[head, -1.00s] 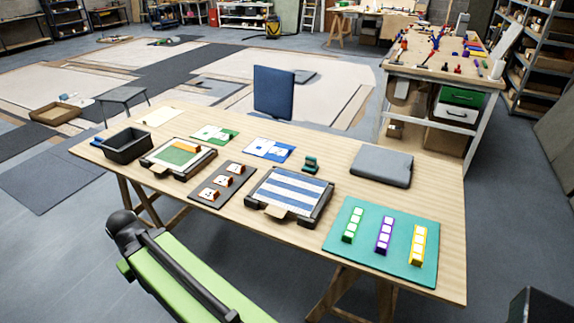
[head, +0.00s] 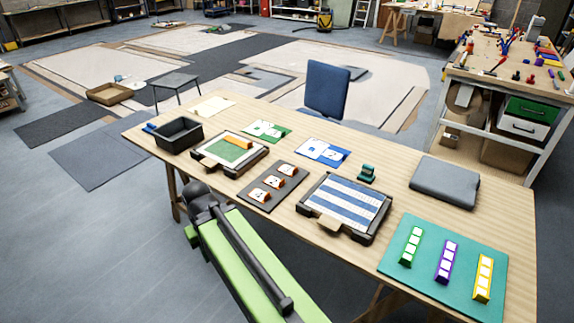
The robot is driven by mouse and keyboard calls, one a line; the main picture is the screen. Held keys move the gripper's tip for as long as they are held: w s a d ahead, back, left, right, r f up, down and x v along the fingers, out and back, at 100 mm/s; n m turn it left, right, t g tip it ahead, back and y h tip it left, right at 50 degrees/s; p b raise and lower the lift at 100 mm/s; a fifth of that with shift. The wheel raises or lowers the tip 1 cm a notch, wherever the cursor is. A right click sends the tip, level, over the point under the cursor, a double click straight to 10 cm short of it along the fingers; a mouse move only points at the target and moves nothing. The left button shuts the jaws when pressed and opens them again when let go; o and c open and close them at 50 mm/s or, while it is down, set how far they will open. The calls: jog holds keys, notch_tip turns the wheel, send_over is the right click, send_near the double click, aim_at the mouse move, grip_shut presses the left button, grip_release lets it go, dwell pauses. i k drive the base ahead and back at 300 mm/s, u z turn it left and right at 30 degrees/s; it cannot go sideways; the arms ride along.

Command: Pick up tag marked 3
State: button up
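My green and black arm crosses the lower left foreground, in front of the table edge and apart from the tags. My gripper's fingers do not show.
The wooden table (head: 408,160) also holds a black bin (head: 179,134), a framed green panel (head: 229,152), a blue-striped panel (head: 346,204) and a teal mat (head: 420,268) with green, purple and yellow tag rows. A blue chair (head: 327,89) stands behind.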

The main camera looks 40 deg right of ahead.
aim_at(291, 171)
jog(key=i, duration=1.4)
jog(key=u, duration=0.1)
